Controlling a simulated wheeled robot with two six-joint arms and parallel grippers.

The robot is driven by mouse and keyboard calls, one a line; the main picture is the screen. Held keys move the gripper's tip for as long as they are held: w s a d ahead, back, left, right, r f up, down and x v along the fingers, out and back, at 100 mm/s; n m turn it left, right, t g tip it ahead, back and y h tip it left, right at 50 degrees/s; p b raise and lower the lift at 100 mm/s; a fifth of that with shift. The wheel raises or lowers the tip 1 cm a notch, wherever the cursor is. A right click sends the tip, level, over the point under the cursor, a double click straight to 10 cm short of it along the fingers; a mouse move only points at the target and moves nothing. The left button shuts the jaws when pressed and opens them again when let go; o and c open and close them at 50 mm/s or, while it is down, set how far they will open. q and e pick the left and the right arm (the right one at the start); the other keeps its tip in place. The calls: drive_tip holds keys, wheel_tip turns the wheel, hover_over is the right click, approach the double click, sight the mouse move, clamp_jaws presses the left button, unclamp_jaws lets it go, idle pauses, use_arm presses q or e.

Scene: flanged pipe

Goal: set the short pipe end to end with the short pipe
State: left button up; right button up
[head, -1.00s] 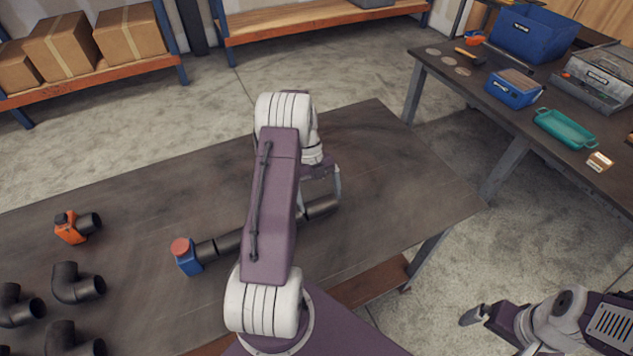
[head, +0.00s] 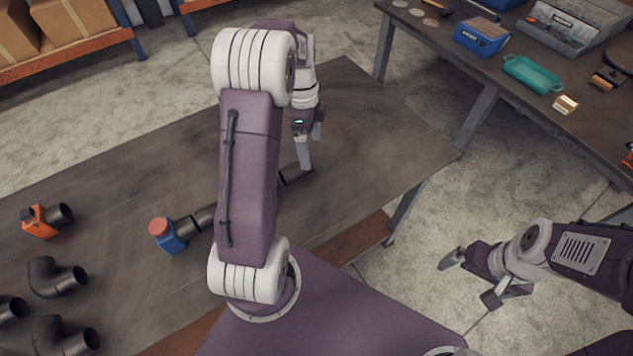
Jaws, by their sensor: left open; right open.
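A dark pipe run lies on the brown table, starting at a blue fitting with a red cap (head: 168,237). A short black pipe (head: 205,217) sits at the blue fitting. Another black pipe (head: 297,177) shows to the right of my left arm. My arm hides the stretch between them, so I cannot tell whether their ends meet. My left gripper (head: 311,150) is open and empty, with its fingers near the right end of the run. I cannot tell whether they touch it. My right gripper (head: 470,281) is open and empty, off the table over the floor.
An orange fitting (head: 42,222) and several black elbows (head: 57,278) lie at the table's left. The table's right part (head: 380,150) is clear. A side bench at the upper right holds a blue box (head: 481,37) and a teal tray (head: 533,74).

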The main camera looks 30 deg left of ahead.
use_arm(q)
drive_tip(key=s+d+f+n+t+y, duration=0.1)
drive_tip(key=s+d+f+n+t, duration=0.1)
drive_tip(key=s+d+n, duration=0.9)
drive_tip(key=s+n, duration=0.1)
drive_tip(key=n, duration=0.2)
drive_tip(key=shift+s+d+f+n+t+y, duration=0.15)
drive_tip(key=shift+f+n+t+y, duration=0.15)
drive_tip(key=shift+y, duration=0.1)
